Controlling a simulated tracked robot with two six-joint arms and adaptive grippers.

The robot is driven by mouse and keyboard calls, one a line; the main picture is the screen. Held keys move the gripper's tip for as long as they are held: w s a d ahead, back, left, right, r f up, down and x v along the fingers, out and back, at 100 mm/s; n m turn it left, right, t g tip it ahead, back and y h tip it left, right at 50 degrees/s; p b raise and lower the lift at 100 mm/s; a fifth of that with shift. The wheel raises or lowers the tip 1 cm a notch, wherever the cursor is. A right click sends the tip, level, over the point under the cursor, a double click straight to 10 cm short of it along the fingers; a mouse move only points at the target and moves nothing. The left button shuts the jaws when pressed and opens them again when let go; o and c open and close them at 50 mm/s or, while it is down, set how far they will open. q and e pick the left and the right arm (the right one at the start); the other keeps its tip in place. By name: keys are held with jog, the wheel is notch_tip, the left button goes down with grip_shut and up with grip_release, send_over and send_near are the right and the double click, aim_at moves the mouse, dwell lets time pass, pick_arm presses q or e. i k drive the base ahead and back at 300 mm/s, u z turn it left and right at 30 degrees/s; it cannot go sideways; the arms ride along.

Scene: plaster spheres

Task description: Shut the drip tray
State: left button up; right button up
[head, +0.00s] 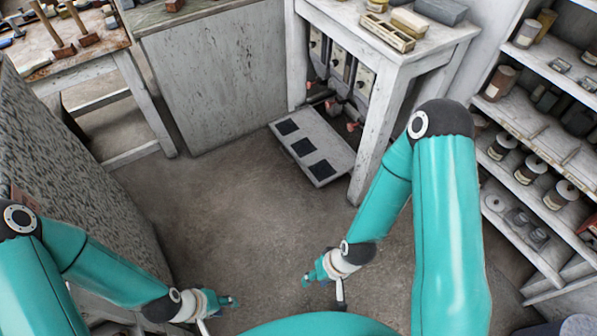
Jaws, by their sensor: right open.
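The drip tray (334,146) is a flat pale panel with three dark square patches. It sticks out, low down, from below a row of pale dispenser-like units (338,62) with reddish knobs, under a white table. Its back edge is close to the units. My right gripper (325,286) is open and empty, in front of the tray and well apart from it. My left gripper (219,314) looks open and empty, lower left, farther from the tray. Nothing touches the tray.
The white table's front leg (378,140) stands just right of the tray. A grey cabinet (215,75) is at the left back, a workbench (75,50) at the far left. Loaded shelves (540,140) line the right. The floor (225,200) before the tray is clear.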

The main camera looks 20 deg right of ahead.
aim_at(320, 150)
jog(key=z, duration=0.55)
jog(key=i, duration=0.95)
jog(key=u, duration=0.4)
jog(key=k, duration=0.85)
jog(key=z, duration=0.55)
jog(key=i, duration=0.65)
jog(key=z, duration=0.05)
